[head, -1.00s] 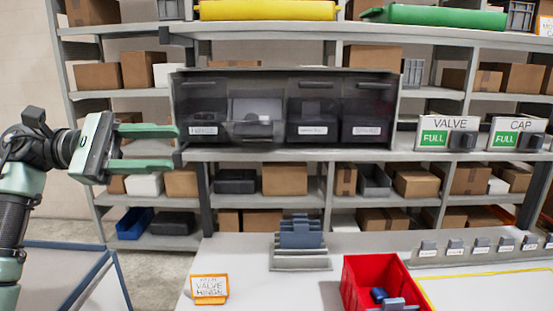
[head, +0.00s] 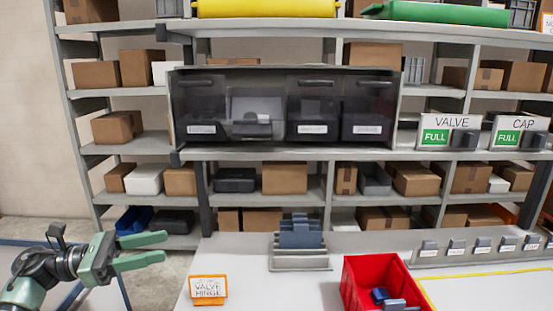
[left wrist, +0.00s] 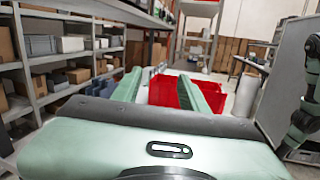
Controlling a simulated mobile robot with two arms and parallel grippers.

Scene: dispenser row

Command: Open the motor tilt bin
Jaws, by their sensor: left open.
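A row of dark, see-through tilt bins (head: 285,72) sits in a frame on the shelf in the head view. The second bin from the left (head: 252,128) is tilted forward. Its handle sits lower than the other bins' handles, and grey contents show above it. Its label is hidden, so I cannot read whether it is the motor bin. The other bins look shut; their labels are too small to read surely. My left gripper (head: 160,248) is open and empty, low at the left, well below and apart from the bins. It also shows in the left wrist view (left wrist: 160,88). My right gripper is out of view.
A red bin (head: 362,278) with parts stands on the white table (head: 260,290). An orange-framed sign (head: 209,287) and a grey rack (head: 300,255) stand on it too. VALVE (head: 449,121) and CAP (head: 519,124) signs read FULL. The table between sign and red bin is clear.

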